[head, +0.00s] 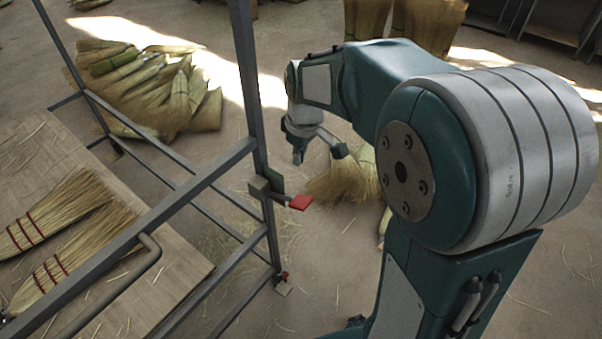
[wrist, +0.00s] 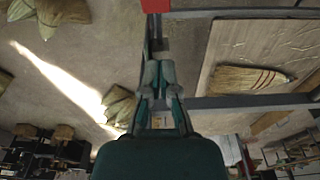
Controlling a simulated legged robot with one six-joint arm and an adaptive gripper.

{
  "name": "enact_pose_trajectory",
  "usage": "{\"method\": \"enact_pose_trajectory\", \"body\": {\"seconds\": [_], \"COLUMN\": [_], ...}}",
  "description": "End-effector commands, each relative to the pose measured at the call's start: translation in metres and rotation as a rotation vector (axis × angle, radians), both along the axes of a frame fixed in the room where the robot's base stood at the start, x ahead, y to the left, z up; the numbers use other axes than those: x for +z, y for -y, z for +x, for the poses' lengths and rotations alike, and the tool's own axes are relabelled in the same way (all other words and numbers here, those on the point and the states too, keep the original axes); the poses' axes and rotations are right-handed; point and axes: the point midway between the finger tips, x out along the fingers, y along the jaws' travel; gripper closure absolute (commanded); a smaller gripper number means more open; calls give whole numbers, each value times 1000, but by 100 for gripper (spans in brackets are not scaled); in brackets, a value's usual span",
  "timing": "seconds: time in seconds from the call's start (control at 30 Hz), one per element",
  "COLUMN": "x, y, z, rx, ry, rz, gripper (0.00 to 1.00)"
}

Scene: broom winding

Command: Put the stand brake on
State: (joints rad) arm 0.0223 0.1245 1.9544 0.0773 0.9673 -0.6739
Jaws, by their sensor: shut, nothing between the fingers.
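The stand is a grey metal frame (head: 247,95) with an upright post. A red lever (head: 300,202), which looks like the brake handle, sticks out to the right from a bracket on that post. A red piece also shows at the top edge of the wrist view (wrist: 155,5). My gripper (head: 298,158) is shut and empty, above and beyond the red lever in the head view, apart from it. In the wrist view the closed fingers (wrist: 158,76) point toward the post and the red piece. I cannot tell the lever's brake state.
A small red part (head: 283,275) is at the post's foot. A wooden board (head: 185,262) inside the frame carries brooms (head: 55,210). Broom heads are piled on the floor (head: 165,90), and another bundle (head: 345,180) lies behind my gripper. Frame bars (head: 205,180) cross the left side.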

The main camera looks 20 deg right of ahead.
Motion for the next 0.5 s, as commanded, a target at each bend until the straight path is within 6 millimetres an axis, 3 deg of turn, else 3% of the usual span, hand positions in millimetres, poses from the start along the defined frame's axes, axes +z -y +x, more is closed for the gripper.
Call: {"method": "enact_pose_trajectory", "body": {"seconds": [0.5], "x": [-10], "y": [-1], "z": [6], "rx": [19], "ry": [-13], "rz": [1], "gripper": [100]}}
